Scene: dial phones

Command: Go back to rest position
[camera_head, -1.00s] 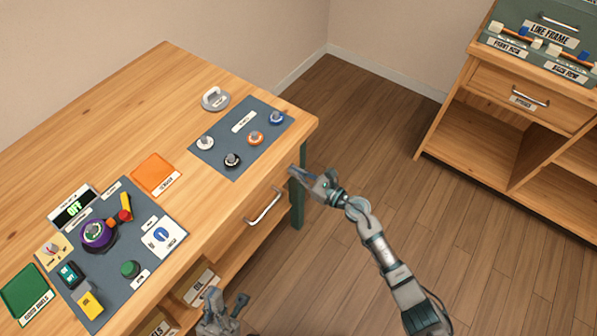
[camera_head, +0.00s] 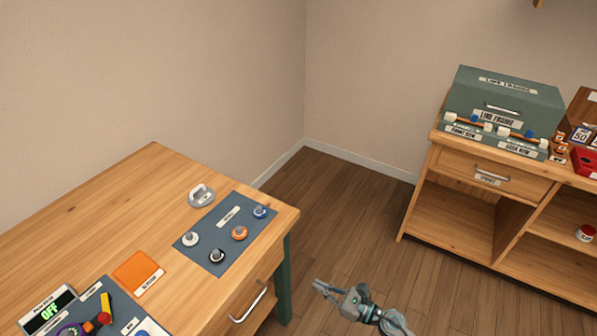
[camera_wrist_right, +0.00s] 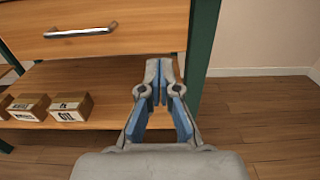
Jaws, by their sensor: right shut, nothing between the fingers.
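My right gripper (camera_head: 322,287) is at the lower middle of the head view, over the floor to the right of the wooden table (camera_head: 110,195). It is shut and empty, and apart from the table. In the right wrist view the closed fingers (camera_wrist_right: 160,75) point toward the table's lower shelf (camera_wrist_right: 100,85) and its green leg (camera_wrist_right: 203,40), with nothing between them. My left gripper is not in the head view.
A grey mat (camera_head: 228,226) with several knobs and an orange pad (camera_head: 138,272) lie on the table. A drawer handle (camera_wrist_right: 80,32) and small boxes (camera_wrist_right: 70,107) show in the wrist view. A second cabinet (camera_head: 455,215) bears a green box (camera_head: 505,105). Floor (camera_head: 350,220) between them is clear.

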